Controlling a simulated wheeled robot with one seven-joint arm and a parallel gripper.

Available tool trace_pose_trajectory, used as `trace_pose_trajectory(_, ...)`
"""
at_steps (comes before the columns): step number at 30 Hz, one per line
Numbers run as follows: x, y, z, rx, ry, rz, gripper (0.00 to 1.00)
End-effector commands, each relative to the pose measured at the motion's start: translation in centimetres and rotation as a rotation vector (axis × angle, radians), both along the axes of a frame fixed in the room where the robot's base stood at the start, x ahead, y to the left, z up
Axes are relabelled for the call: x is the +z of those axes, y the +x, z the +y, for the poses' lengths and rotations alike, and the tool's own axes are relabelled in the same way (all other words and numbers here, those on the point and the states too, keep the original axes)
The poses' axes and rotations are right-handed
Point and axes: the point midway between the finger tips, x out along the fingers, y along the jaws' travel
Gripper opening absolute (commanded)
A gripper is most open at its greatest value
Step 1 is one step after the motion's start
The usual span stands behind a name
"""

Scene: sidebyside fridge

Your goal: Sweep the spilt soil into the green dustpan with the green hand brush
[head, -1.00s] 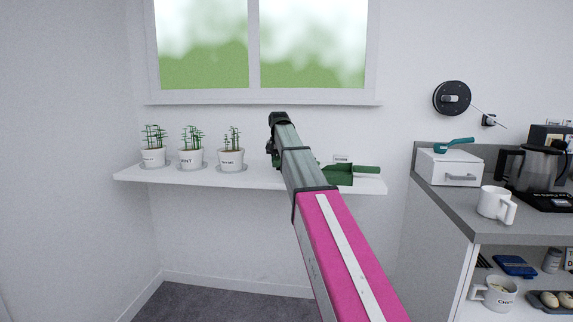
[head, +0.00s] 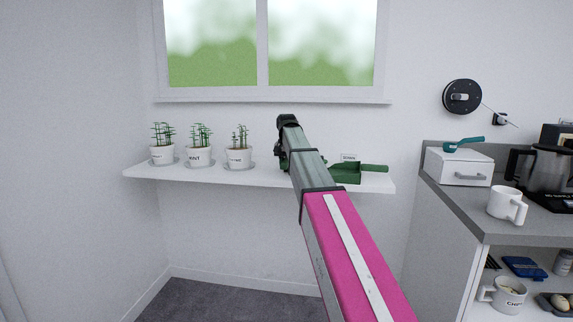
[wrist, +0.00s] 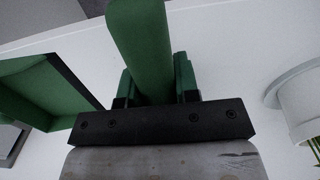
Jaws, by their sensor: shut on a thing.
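The green hand brush (wrist: 140,35) shows in the wrist view as a thick green piece between my fingers. My gripper (wrist: 158,88) is shut on it, above the white shelf. The green dustpan (wrist: 50,85) lies beside it at the left of the wrist view, apart from my fingers. In the head view, the dustpan (head: 346,173) sits at the right end of the shelf with its handle pointing right. There my arm covers most of my gripper (head: 282,158) and the brush. I cannot make out the spilt soil in either view.
The white shelf (head: 215,178) runs under the window. Several potted plants, such as the nearest one (head: 238,157), stand on its left part; a white pot (wrist: 300,100) shows close by at the wrist view's right. A grey counter (head: 490,219) is at right.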

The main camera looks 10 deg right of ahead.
Motion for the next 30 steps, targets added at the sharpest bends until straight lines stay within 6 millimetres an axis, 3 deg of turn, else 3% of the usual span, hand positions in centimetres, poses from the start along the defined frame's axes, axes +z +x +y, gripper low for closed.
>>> trace_pose_trajectory(23,-1.5,0.0,0.0,0.0,0.0,-0.001,0.01)
trace_pose_trajectory(30,-1.7,-0.7,-1.6,-0.001,0.0,0.0,0.01)
